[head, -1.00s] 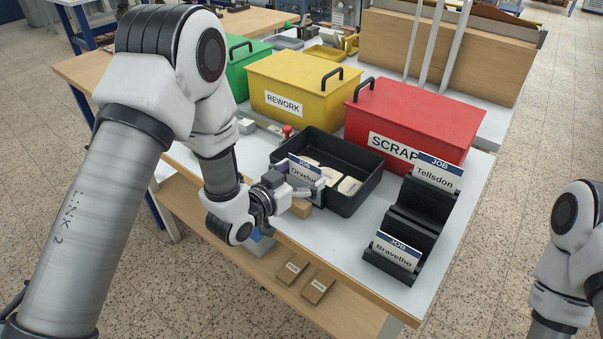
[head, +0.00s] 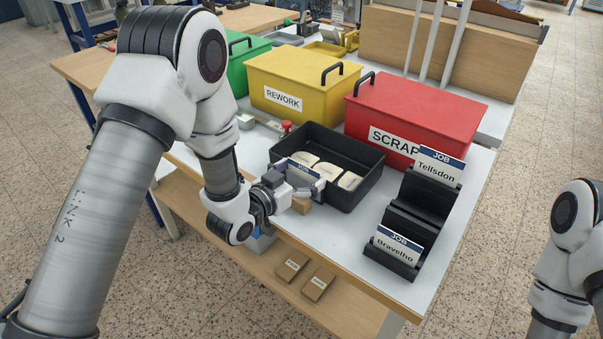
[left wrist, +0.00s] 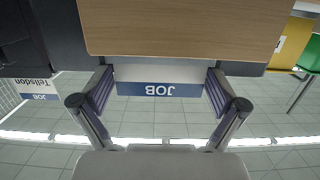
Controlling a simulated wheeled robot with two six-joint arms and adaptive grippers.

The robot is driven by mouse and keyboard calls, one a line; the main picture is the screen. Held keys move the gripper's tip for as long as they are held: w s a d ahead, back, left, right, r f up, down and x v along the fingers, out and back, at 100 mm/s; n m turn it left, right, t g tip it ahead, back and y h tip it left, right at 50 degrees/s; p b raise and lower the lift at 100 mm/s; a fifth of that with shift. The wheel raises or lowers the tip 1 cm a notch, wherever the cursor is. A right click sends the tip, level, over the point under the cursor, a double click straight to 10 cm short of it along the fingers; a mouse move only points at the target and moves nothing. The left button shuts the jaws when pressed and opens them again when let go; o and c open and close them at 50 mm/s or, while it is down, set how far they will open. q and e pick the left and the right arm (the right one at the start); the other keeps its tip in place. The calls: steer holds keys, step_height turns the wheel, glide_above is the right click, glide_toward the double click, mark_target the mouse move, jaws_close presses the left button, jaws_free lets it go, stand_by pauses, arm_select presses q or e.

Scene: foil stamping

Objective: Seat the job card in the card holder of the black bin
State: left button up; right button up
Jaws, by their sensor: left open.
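The job card (head: 303,169), white with a blue JOB band, stands upright at the near wall of the black bin (head: 352,201). In the left wrist view the card (left wrist: 160,89) appears upside down, its name end hidden behind the wood-faced card holder (left wrist: 180,28). The wooden holder (head: 301,206) shows partly below my gripper in the head view. My left gripper (head: 306,184) is open, with a finger at either side of the card and small gaps between. Whether the card touches the holder's bottom is hidden. My right gripper is out of view.
Pale pieces (head: 326,171) lie in the black bin. A black stepped rack (head: 408,222) to the right holds the Tellsdon card (head: 438,167) and Bravelho card (head: 397,246). The red SCRAP bin (head: 420,112) and yellow REWORK bin (head: 291,78) stand behind. The white tabletop is clear before the rack.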

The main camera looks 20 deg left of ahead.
arm_select(q)
steer(key=v, duration=0.7)
steer(key=shift+s+a, duration=0.1)
steer(key=shift+s, duration=0.2)
